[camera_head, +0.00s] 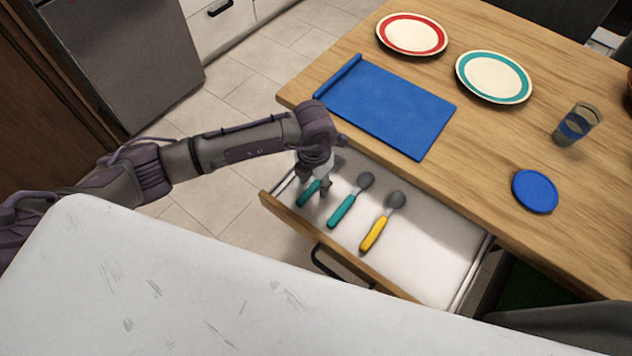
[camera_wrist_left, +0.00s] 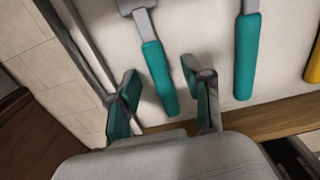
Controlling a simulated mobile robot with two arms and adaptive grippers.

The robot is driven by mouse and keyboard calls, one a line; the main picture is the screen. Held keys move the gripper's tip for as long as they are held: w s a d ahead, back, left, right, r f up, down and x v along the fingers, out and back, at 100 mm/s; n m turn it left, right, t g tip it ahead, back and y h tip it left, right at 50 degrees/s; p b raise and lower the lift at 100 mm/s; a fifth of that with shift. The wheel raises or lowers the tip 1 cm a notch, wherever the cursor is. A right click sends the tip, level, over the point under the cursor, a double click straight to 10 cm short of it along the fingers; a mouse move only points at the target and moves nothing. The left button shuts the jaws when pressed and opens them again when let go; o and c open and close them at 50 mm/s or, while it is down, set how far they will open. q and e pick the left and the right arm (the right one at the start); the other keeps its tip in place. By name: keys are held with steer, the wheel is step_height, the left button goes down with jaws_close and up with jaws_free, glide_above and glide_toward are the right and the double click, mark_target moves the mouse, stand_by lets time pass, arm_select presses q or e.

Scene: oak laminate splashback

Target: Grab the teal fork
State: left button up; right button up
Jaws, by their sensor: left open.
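The teal fork (camera_head: 308,193) lies in the open drawer (camera_head: 419,264), the leftmost of the utensils there. Its teal handle shows partly beneath my left gripper (camera_head: 313,184), which hides much of it in the head view. In the left wrist view, the fork's handle (camera_wrist_left: 157,75) runs between the two spread fingers of my left gripper (camera_wrist_left: 163,88), with visible gaps on both sides. The grey head is cut off at the top edge, so its tines do not show. My left gripper is open and holds nothing. My right gripper is not in view.
A teal-handled spoon (camera_head: 350,205) and a yellow-handled spoon (camera_head: 382,225) lie to the right in the drawer. The table (camera_head: 480,135) above holds a blue board (camera_head: 388,107), two plates, a glass (camera_head: 577,123) and a blue disc (camera_head: 535,191). A white worktop (camera_head: 170,290) fills the lower left.

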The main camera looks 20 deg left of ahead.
arm_select(q)
jaws_close()
stand_by(0.4)
